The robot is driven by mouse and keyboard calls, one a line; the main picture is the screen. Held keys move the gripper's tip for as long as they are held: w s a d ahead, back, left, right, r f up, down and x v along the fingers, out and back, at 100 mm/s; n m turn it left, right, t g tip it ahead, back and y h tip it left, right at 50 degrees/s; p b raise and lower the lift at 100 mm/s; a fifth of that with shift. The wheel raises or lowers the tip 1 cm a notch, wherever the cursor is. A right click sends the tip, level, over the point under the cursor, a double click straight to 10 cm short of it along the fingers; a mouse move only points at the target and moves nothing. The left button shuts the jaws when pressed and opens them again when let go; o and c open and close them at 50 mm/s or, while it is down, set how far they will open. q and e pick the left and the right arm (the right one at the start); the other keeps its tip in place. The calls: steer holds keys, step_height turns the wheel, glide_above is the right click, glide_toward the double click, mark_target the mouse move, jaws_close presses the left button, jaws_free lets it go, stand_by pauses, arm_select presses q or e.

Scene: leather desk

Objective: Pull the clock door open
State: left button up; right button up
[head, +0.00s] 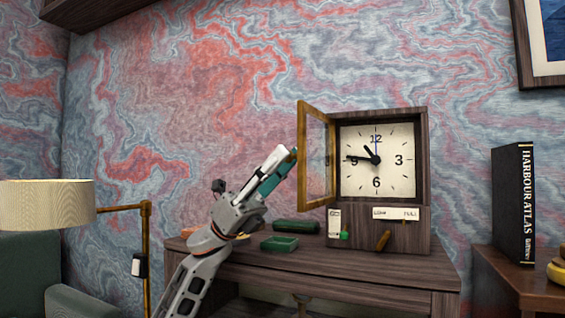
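The clock (378,180) is a dark wooden box with a cream dial, standing on the wooden desk. Its glazed, brass-coloured door (303,150) stands swung open to the left, and the dial is uncovered. My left gripper (291,155) comes up from the lower left, with its fingertips at the outer left edge of the door frame. The fingers look close together. I cannot tell whether they touch the door or hold anything. My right gripper is not in view.
The desk (320,262) bears a small green tray (279,243) and a dark green case (296,226) left of the clock. A lamp (48,205) stands at the left. A black book (513,205) stands on a side table at the right.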

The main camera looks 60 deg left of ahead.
arm_select(q)
steer(key=v, duration=1.2)
